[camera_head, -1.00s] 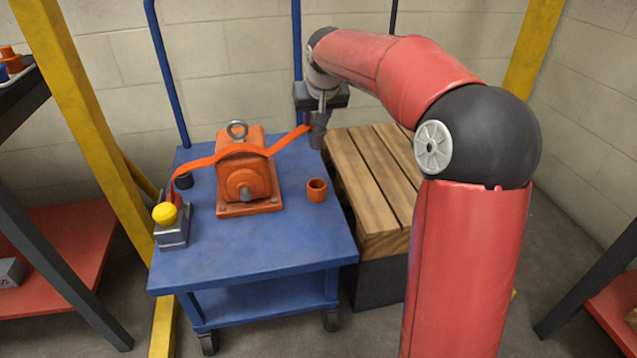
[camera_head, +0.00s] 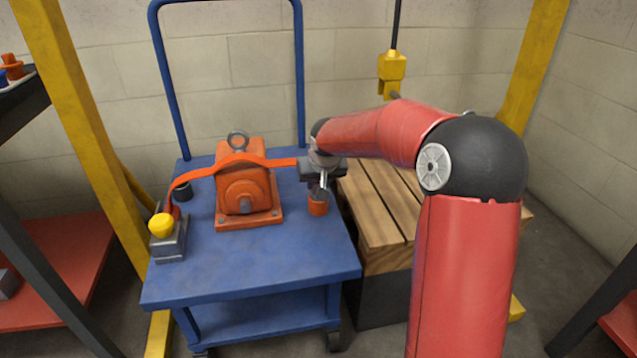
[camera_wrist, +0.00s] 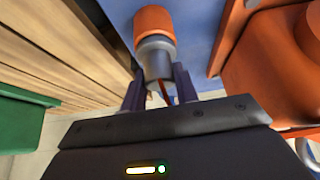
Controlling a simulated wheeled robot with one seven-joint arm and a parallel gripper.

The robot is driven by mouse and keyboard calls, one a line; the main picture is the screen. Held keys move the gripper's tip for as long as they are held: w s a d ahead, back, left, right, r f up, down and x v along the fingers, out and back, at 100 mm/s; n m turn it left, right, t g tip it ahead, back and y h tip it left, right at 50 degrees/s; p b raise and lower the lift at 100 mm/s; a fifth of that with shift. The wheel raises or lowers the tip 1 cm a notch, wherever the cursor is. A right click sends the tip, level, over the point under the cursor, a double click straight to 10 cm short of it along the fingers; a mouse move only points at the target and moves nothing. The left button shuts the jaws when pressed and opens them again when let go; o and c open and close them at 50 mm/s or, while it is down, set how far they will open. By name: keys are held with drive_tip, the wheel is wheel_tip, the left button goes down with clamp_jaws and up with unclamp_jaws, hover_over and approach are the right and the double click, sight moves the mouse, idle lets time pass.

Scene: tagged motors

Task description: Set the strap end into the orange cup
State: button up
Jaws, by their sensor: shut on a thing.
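The orange strap (camera_head: 272,162) runs from a block with a yellow knob (camera_head: 161,224), over the orange motor (camera_head: 243,195), to my gripper (camera_head: 321,184). My gripper is shut on the strap end, a grey cylindrical piece (camera_wrist: 155,56) between the fingers in the wrist view. The orange cup (camera_head: 318,208) stands on the blue cart right of the motor, directly below my gripper. In the wrist view the cup (camera_wrist: 154,20) lies just beyond the grey piece and lines up with it. The piece hides part of the cup's mouth; I cannot tell whether it is inside or just above.
The blue cart top (camera_head: 255,268) is clear in front of the motor. A dark cup (camera_head: 183,190) stands left of the motor. A wooden slatted crate (camera_head: 372,215) is close on the right. A yellow hanging box (camera_head: 391,68) is behind my arm.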

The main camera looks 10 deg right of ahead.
drive_tip(key=shift+f, duration=0.25)
drive_tip(key=o, duration=1.1)
